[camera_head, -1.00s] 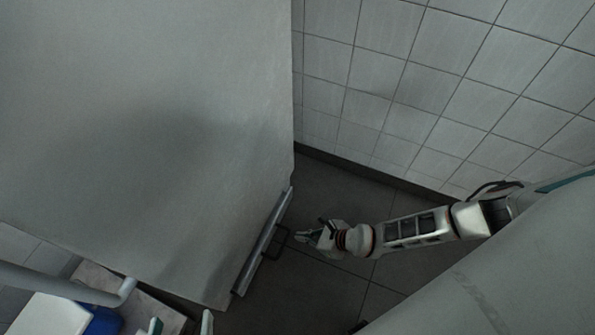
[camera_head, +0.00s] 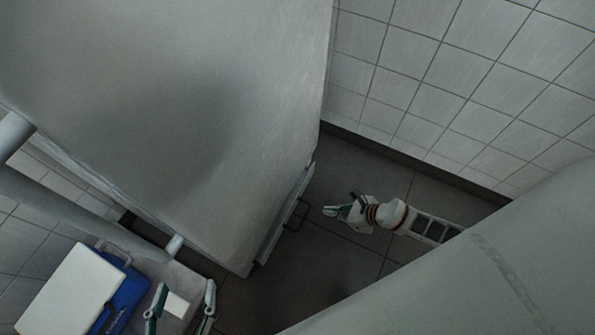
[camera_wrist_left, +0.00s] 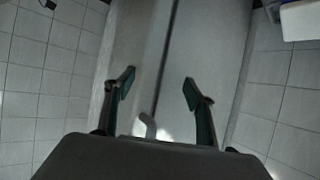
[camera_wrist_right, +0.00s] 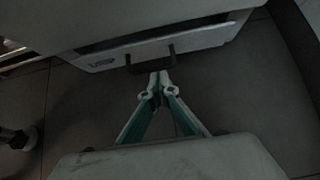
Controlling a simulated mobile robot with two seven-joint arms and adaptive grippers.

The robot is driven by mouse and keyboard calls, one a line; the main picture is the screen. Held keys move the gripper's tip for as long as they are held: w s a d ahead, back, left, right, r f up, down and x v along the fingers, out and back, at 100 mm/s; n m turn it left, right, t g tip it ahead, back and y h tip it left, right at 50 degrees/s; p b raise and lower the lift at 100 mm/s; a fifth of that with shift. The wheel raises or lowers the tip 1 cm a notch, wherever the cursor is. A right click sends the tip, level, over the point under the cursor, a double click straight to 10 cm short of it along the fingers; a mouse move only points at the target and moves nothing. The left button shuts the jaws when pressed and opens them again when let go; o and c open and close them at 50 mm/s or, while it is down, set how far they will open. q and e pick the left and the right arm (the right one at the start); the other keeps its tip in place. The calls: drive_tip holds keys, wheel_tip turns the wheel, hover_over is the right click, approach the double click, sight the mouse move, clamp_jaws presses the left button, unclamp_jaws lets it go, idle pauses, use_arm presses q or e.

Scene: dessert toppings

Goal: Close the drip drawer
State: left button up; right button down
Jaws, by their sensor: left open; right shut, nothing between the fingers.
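The drip drawer (camera_head: 285,215) is at the foot of a big grey cabinet. Its pale front shows in the right wrist view (camera_wrist_right: 205,40), standing out a little, with a dark gap above it. A dark loop handle (camera_wrist_right: 151,58) is on the front; it also shows in the head view (camera_head: 298,214). My right gripper (camera_head: 328,211) is shut and empty, facing the handle. In the right wrist view its joined fingertips (camera_wrist_right: 159,78) appear just below the handle; contact cannot be told. My left gripper (camera_head: 182,290) is open and empty, low in the head view; its fingers also show in the left wrist view (camera_wrist_left: 158,90).
The tall grey cabinet (camera_head: 170,100) fills the left and middle. A tiled wall (camera_head: 440,80) stands behind to the right. Bare dark floor (camera_head: 345,165) lies around the drawer. A blue and white box (camera_head: 125,295) is near my left gripper.

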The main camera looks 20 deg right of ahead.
sight(293, 201)
drive_tip(key=b+x, duration=0.1)
drive_tip(key=x, duration=0.3)
drive_tip(key=w+r+b+x, duration=0.1)
drive_tip(key=b+x, duration=0.1)
drive_tip(key=x, duration=0.2)
drive_tip(key=b+x, duration=0.1)
drive_tip(key=x, duration=0.3)
drive_tip(key=shift+w+a+r, duration=0.2)
drive_tip(key=shift+a+r, duration=0.1)
drive_tip(key=shift+a, duration=0.1)
use_arm(q)
drive_tip(key=shift+s+d+n+t+h, duration=0.1)
drive_tip(key=shift+s+d+n+h, duration=0.1)
drive_tip(key=shift+d+n, duration=0.55)
drive_tip(key=shift+s+d+n+t+h, duration=0.1)
drive_tip(key=shift+d+n+h, duration=0.1)
drive_tip(key=shift+d+n, duration=0.6)
drive_tip(key=shift+s+d+n+t+h, duration=0.15)
drive_tip(key=shift+d+n, duration=0.3)
drive_tip(key=shift+d, duration=0.6)
use_arm(e)
drive_tip(key=shift+w+a+f, duration=0.1)
drive_tip(key=shift+w+a, duration=0.2)
drive_tip(key=shift+w, duration=0.05)
